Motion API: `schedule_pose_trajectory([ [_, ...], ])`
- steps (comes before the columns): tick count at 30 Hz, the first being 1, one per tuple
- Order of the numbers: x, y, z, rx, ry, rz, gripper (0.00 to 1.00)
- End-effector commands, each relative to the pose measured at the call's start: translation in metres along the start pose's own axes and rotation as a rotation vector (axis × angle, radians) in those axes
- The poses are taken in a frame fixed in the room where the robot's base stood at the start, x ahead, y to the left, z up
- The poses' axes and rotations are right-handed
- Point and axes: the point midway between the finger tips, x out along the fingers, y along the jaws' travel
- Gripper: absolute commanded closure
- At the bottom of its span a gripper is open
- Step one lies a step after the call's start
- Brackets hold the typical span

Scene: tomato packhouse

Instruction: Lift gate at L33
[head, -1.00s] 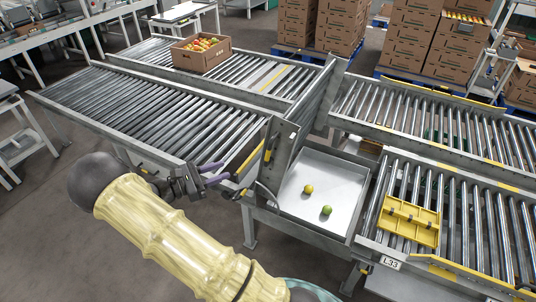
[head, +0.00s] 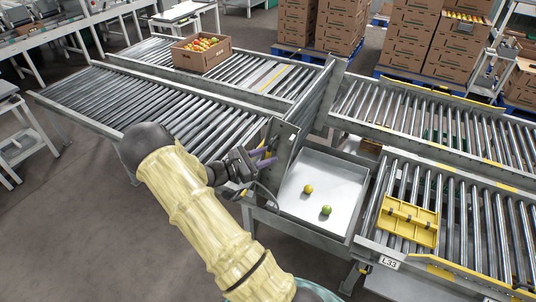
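My gripper (head: 262,158) has purple fingers. They look spread, with nothing seen between them. It is in front of an upright grey metal panel (head: 284,152) at the inner end of the left roller conveyor, and overlaps its left side in the picture. Whether it touches the panel cannot be told. A yellow strip on the panel's left side is mostly hidden by my gripper. The L33 label (head: 388,263) is on the front of the right conveyor, below a yellow slotted piece (head: 409,221) lying on its rollers. Which part is the gate is not marked.
A grey tray (head: 345,185) fills the gap between the conveyors and holds a yellow tomato (head: 308,189) and a green one (head: 326,210). A carton of tomatoes (head: 201,63) stands on the back left rollers. Stacked cartons (head: 409,45) stand behind.

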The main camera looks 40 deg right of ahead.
Motion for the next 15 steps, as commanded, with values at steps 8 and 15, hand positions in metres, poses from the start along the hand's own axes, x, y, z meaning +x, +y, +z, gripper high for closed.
schedule_pose_trajectory([
  [8,0.0107,-0.0001,-0.0002,0.0,0.001,0.0,0.68],
  [15,0.0103,0.0,-0.0001,0.0,0.001,0.0,0.89],
])
